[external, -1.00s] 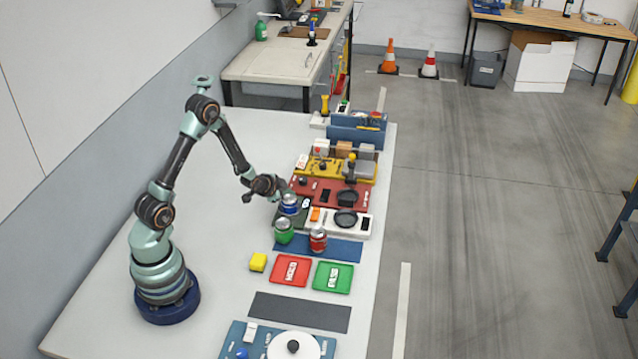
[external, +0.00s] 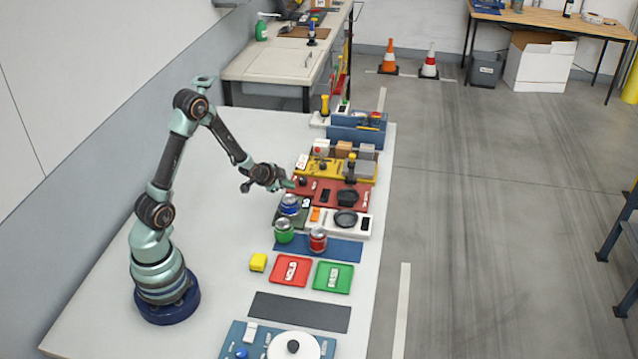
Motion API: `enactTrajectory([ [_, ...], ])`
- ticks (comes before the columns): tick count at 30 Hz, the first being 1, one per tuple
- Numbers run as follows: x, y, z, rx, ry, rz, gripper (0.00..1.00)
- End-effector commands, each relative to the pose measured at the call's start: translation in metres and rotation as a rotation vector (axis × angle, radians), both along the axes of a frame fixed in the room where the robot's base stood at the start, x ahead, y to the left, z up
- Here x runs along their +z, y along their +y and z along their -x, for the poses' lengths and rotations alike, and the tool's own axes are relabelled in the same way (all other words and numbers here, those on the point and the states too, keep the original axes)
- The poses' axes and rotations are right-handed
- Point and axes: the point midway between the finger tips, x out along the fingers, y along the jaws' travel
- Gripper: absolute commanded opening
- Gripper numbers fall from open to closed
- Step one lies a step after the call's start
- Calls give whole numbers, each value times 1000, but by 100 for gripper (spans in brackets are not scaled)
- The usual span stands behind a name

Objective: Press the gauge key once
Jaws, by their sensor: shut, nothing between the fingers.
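My gripper (external: 287,184) is shut and empty. Its tip is at the left edge of the red panel (external: 318,201), close to a small dark knob or key (external: 303,181) on it; whether they touch is too small to tell. The red panel also bears a black rectangle (external: 325,196) and a black block-like part (external: 347,197). A white panel (external: 350,230) in front of it has an orange key (external: 315,214) and a round black dish or dial (external: 346,219). I cannot tell which of these is the gauge key.
A blue can (external: 289,206) stands just in front of my gripper, with a green can (external: 284,233) and red can (external: 318,240) nearer. A yellow panel (external: 330,170) with upright parts lies behind. The table's left part (external: 225,215) is clear.

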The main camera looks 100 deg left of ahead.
Motion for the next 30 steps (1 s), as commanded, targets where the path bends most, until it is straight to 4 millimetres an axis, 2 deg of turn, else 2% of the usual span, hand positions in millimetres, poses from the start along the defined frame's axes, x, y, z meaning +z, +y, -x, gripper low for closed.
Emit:
enactTrajectory([
  [9,25,0,0,0,-1,-1,0],
  [30,28,-2,-2,-4,-1,2,0],
])
